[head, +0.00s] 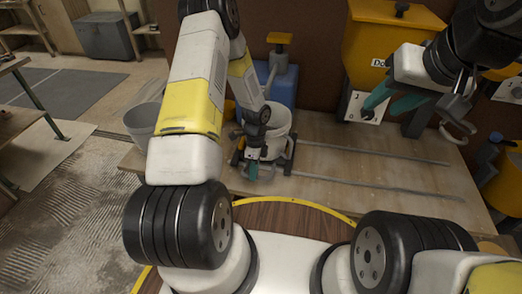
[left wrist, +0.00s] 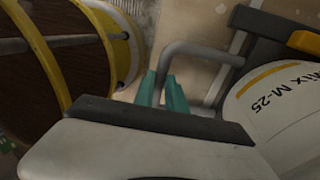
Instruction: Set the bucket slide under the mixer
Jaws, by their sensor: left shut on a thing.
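The bucket slide (head: 290,152) is a dark frame at the left end of two rails on the wooden bench. A white bucket (head: 277,121) sits in it; its "Mix M-25" label shows in the left wrist view (left wrist: 285,105). My left gripper (head: 252,172) is at the slide's near left side. In the left wrist view, its teal fingers (left wrist: 163,92) are shut on the slide's grey bent handle (left wrist: 205,52). My right gripper (head: 393,99) is raised and open, with nothing between its fingers, before a yellow hopper (head: 380,40) lettered "Do". I cannot tell which machine is the mixer.
Two grey rails (head: 375,183) run right along the bench (head: 330,135), clear of objects. A blue container (head: 282,84) stands behind the slide. A grey bucket (head: 143,122) stands to the left. Another yellow machine (head: 507,185) stands at the right edge.

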